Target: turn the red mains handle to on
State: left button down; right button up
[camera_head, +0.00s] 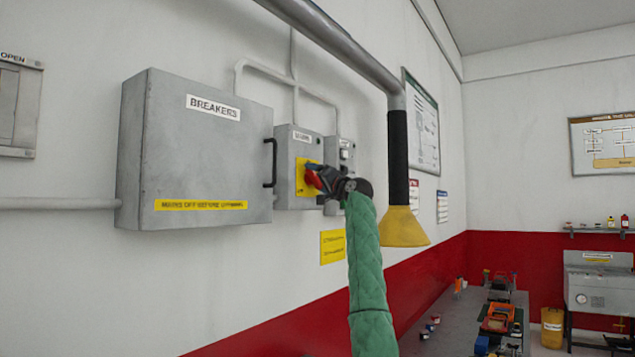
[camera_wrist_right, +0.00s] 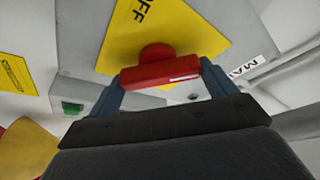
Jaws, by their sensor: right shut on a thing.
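The red mains handle (camera_head: 312,179) sits on a yellow plate (camera_head: 300,185) on the front of a grey switch box (camera_head: 285,150) on the wall. In the right wrist view the red handle (camera_wrist_right: 162,74) lies crosswise between two blue fingers, with a white mark near its right end. The yellow plate (camera_wrist_right: 200,25) behind it shows the letters "OFF". My right gripper (camera_head: 318,180) is shut on the handle, its green-sleeved arm coming up from below. Which position the handle points to is hard to tell. My left gripper is not in view.
A large grey breakers cabinet (camera_head: 195,150) with a black pull handle (camera_head: 271,163) stands left of the switch box. A grey pipe with a black sleeve (camera_head: 398,155) and yellow funnel end (camera_head: 404,228) hangs right of my arm. A cluttered bench (camera_head: 465,320) is lower right.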

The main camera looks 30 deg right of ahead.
jog(key=m+g+h, duration=0.1)
jog(key=m, duration=0.2)
jog(key=m+g, duration=0.1)
jog(key=m, duration=0.2)
jog(key=m+g+h, duration=0.1)
jog(key=m, duration=0.3)
jog(key=shift+h, duration=0.3)
jog(key=o, duration=0.9)
jog(key=shift+d, duration=0.1)
jog(key=shift+c, duration=0.2)
jog(key=shift+s+d, duration=0.1)
